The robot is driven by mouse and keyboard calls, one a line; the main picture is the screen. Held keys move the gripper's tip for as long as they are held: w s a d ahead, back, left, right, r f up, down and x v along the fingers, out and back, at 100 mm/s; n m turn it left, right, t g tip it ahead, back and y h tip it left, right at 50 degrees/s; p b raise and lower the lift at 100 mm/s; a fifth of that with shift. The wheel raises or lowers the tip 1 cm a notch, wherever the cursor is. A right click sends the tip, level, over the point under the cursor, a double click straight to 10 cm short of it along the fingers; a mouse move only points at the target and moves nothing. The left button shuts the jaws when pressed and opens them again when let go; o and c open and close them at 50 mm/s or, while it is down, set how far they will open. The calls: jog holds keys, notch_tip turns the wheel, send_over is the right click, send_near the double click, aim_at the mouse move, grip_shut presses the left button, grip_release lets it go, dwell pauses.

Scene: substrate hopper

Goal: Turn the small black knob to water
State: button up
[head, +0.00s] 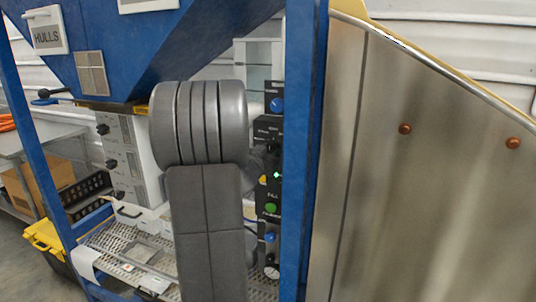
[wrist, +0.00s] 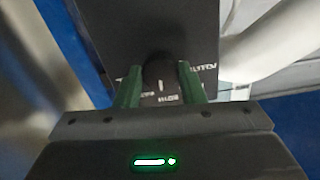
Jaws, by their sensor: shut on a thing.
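The small black knob (wrist: 158,66) stands on a black panel (wrist: 150,22) in the wrist view. My gripper (wrist: 158,78) has its two green fingers on either side of the knob, shut on it. White lettering and a short white mark show on the panel around the knob. The lettering is partly covered by the fingers and too blurred to read surely, so I cannot tell the knob's setting. In the head view, my grey arm stands in front of the black control panel (head: 268,128) and hides the gripper and the held knob.
In the head view, a blue post (head: 296,150) stands right beside the panel, with a large metal sheet (head: 430,200) farther right. The blue hopper (head: 130,50) hangs above left. A perforated shelf (head: 110,240) lies below. A white pipe (wrist: 270,45) runs beside the panel in the wrist view.

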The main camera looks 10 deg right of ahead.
jog(key=m+b, duration=0.1)
jog(key=m, duration=0.2)
jog(key=shift+f+b, duration=0.1)
jog(key=shift+b, duration=0.25)
jog(key=shift+m+b, duration=0.85)
jog(key=shift+m, duration=0.95)
jog(key=o, duration=1)
jog(key=shift+s+a, duration=0.1)
jog(key=b+v, duration=0.1)
jog(key=v, duration=1.2)
jog(key=shift+s+a, duration=0.15)
jog(key=shift+s, duration=0.1)
